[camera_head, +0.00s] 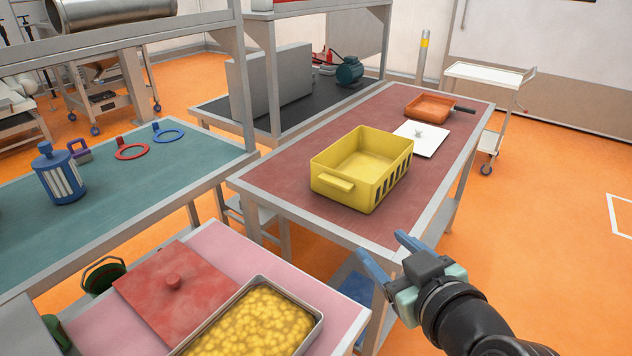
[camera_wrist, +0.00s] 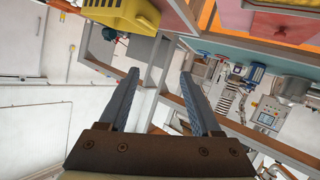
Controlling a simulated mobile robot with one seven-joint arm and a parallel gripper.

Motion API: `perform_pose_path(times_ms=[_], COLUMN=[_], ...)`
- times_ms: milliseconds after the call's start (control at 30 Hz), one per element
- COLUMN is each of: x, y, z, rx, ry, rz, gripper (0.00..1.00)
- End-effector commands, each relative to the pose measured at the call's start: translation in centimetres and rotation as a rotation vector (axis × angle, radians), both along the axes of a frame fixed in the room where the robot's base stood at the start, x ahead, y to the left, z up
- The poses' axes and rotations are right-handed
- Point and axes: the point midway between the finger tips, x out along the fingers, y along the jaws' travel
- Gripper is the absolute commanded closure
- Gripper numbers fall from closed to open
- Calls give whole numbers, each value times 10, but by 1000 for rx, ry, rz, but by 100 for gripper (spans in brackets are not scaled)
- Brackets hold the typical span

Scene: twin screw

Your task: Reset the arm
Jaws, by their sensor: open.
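My gripper (camera_head: 390,252) is at the lower right of the head view, in front of the near edge of the red-topped table (camera_head: 285,188). Its two blue fingers are spread apart with nothing between them. In the wrist view my gripper (camera_wrist: 155,95) also shows open and empty, its fingers pointing away over the room. The arm comes in from the lower right corner. No object touches the fingers.
A yellow bin (camera_head: 362,168), a white board (camera_head: 421,138) and an orange tray (camera_head: 430,107) sit on the red-topped table. A pan of yellow pieces (camera_head: 315,322) and a red lid (camera_head: 178,290) are at the lower left.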

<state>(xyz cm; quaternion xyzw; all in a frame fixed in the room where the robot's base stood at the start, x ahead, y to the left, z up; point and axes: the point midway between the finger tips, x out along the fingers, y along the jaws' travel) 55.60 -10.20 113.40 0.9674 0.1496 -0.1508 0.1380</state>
Motion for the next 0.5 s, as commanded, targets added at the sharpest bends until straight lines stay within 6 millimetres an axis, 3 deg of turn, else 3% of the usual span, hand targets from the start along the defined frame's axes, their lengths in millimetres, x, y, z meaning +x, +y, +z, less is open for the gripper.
perform_pose_path(times_ms=[33,133,233,400,500], x=[10,17,8,-37,-69], y=[10,25,43,75,89], z=[44,119,193,304,349], rx=[-3,29,84,217,293], ry=[-90,-266,-456,-776,-925], rz=[-47,-138,-193,-218,-206], gripper=[35,35,35,35,35])
